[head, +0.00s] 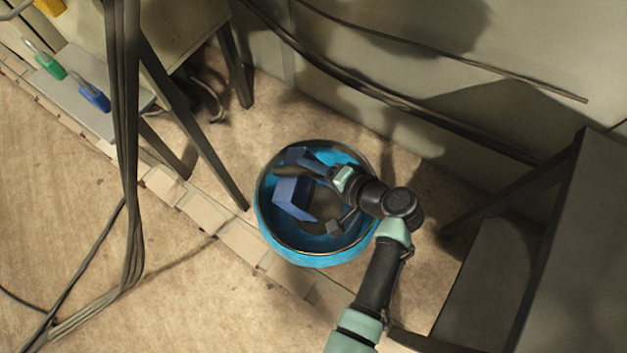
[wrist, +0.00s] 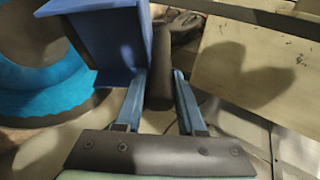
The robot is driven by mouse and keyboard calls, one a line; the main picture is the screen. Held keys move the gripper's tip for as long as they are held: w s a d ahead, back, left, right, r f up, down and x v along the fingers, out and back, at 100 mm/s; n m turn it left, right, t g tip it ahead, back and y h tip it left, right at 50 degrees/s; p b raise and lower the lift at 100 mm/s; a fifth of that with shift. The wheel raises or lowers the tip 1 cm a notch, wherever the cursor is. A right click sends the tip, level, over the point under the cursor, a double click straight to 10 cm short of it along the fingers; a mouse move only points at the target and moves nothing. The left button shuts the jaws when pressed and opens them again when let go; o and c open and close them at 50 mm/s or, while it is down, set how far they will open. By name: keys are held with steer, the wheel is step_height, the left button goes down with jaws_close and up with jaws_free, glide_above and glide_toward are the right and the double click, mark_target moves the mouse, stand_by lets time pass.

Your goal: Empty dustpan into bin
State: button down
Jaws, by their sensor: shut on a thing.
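The bin (head: 282,252) is a round, bright blue tub with a dark rim, standing on the floor mid-picture in the head view. It also shows at the left of the wrist view (wrist: 28,92). The dustpan (head: 294,196) is a darker blue, boxy scoop, tilted above the bin's opening. In the wrist view the dustpan (wrist: 105,42) is at upper left, with its dark handle (wrist: 159,62) between the fingers. My gripper (head: 318,170) is shut on that handle, and its two blue fingers show in the wrist view (wrist: 160,88). I cannot see what the dustpan holds.
Dark cables (head: 125,130) hang at the left. A grey shelf (head: 72,92) there bears green-handled and blue-handled tools. A dark bench or cabinet (head: 575,240) stands at the right, and a pale wall with pipes is behind. Bare floor (head: 190,300) lies at lower left.

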steer(key=shift+w+a+r+g+h+p, duration=0.15)
steer(key=shift+a+h+p, duration=0.15)
steer(key=shift+a+p, duration=0.25)
steer(key=shift+w+a+r+g+h+p, duration=0.15)
steer(key=shift+a+h+p, duration=0.2)
steer(key=shift+a, duration=0.3)
steer(key=r+p, duration=0.1)
steer(key=a+h+p, duration=0.1)
steer(key=p, duration=0.1)
steer(key=a+r+p, duration=0.1)
steer(key=shift+w+a+r+n+p, duration=0.2)
steer(key=shift+w+r+n+p, duration=0.1)
steer(key=shift+n, duration=0.1)
steer(key=w+a+f+n+g+h+b, duration=0.1)
steer(key=w+a+f+g+h, duration=0.1)
steer(key=a+f+h, duration=0.3)
steer(key=a+h, duration=0.3)
steer(key=a, duration=0.2)
steer(key=shift+w+a+n+g+b, duration=0.2)
steer(key=shift+w+n+g+b, duration=0.15)
steer(key=shift+n+g+b, duration=0.05)
steer(key=shift+f, duration=0.1)
